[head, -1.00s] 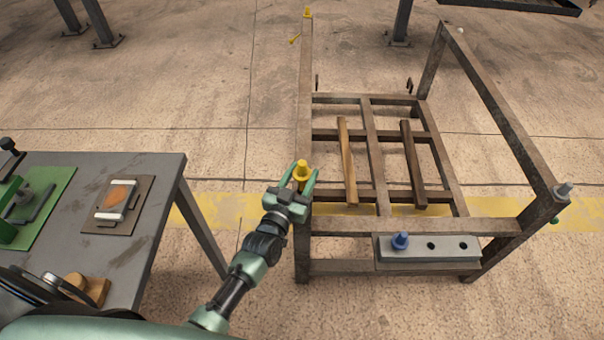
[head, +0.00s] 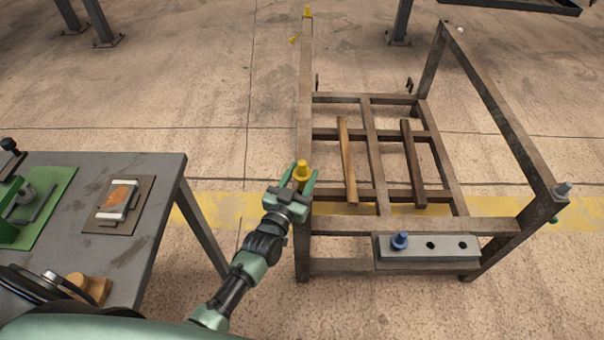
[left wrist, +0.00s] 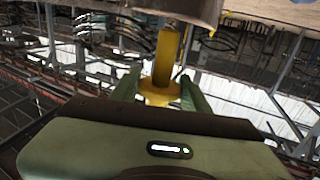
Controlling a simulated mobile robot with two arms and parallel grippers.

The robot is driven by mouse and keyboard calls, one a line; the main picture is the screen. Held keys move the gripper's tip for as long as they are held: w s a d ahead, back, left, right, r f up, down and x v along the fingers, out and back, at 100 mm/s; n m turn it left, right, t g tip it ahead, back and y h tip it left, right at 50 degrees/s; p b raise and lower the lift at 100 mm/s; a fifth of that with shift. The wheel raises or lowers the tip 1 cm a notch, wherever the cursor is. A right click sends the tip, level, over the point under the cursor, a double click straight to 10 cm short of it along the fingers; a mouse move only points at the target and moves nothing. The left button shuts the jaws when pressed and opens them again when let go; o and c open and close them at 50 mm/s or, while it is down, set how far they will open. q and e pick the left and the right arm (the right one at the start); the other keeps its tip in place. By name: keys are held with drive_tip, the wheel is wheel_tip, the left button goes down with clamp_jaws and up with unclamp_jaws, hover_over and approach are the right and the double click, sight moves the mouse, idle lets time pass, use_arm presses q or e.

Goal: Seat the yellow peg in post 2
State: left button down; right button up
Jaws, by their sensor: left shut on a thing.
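My left gripper (head: 302,180) is shut on a yellow peg (head: 302,169) at the near left corner post of the brown rack (head: 410,226). In the left wrist view the yellow peg (left wrist: 166,55) stands between the fingers, with its wide collar at them. Its shaft reaches a grey-brown end (left wrist: 180,10) at the top edge; I cannot tell whether it is inside or only lined up. No post number is readable. My right gripper is not in view.
Another yellow peg (head: 308,11) tops the far left post, with a yellow tag (head: 294,39) beside it. A grey peg (head: 563,190) is at the near right corner. A blue peg (head: 400,240) sits in a grey block (head: 455,257) with two open holes. A grey table (head: 150,172) stands left.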

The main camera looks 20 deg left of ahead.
sight(302, 189)
use_arm(q)
drive_tip(key=shift+r, duration=0.15)
drive_tip(key=shift+f+b, duration=2.3)
drive_tip(key=shift+f, duration=0.75)
drive_tip(key=shift+a+f, duration=0.1)
drive_tip(key=shift+f, duration=0.2)
